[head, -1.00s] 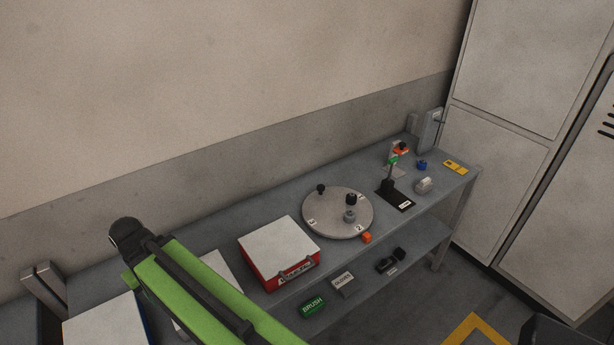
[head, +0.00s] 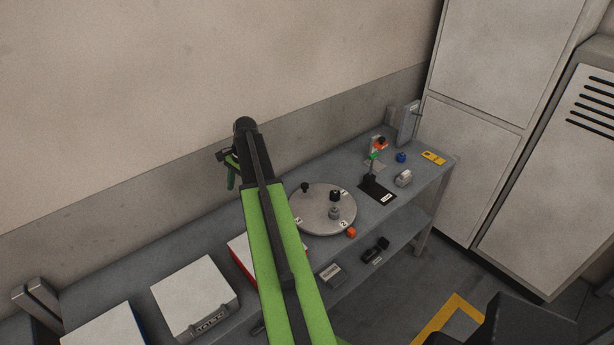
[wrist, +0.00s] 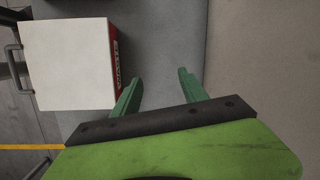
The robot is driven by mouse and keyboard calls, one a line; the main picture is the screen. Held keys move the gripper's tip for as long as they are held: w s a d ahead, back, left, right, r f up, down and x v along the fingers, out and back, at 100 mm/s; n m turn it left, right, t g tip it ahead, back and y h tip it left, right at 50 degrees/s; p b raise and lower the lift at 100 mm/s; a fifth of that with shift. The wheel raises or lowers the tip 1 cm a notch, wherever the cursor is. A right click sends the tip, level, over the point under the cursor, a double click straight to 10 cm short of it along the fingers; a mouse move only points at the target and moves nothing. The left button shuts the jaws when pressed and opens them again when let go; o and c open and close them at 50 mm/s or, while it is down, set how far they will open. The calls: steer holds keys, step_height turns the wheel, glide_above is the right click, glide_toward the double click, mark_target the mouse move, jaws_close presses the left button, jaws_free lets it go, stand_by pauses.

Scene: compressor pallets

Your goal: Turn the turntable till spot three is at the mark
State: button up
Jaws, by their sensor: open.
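The turntable (head: 316,222) is a round grey disc on the bench, right of my arm in the head view. White number labels sit near its rim: a 2 (head: 343,224) at the front, one at the left that looks like a 3 (head: 298,220), and one at the right too small to read. A black knob (head: 305,188) stands at its back left edge, and a dark-topped piece (head: 335,195) stands on it. An orange block (head: 351,232) sits at its front edge, by the 2. My gripper (wrist: 158,90) is open and empty over the bench, left of the turntable.
A red box with a white lid (wrist: 68,62) lies beside my gripper in the wrist view. Another white-topped box (head: 195,295) is further left. A black stand (head: 377,188) and a blue part (head: 401,157) are right of the turntable. The wall is close behind.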

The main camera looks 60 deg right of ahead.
steer(key=s+d+r+m+p, duration=0.1)
steer(key=s+d+m, duration=0.15)
steer(key=d, duration=0.35)
steer(key=s+d+r+m+t, duration=0.1)
steer(key=s+d+m, duration=0.15)
steer(key=d, duration=0.45)
steer(key=s+d+r+m+p, duration=0.1)
steer(key=s+d+m, duration=0.1)
steer(key=s+d, duration=0.3)
steer(key=m+t, duration=0.1)
steer(key=m, duration=0.4)
glide_toward(305, 185)
steer(key=b+x, duration=0.8)
steer(key=b, duration=0.7)
steer(key=shift+s+d, duration=0.1)
steer(key=shift+s, duration=0.1)
steer(key=shift+w+f+b, duration=0.25)
steer(key=shift+f+b, duration=0.15)
steer(key=shift+b, duration=0.05)
steer(key=shift+r, duration=0.1)
steer(key=shift+c, duration=0.4)
jaws_close()
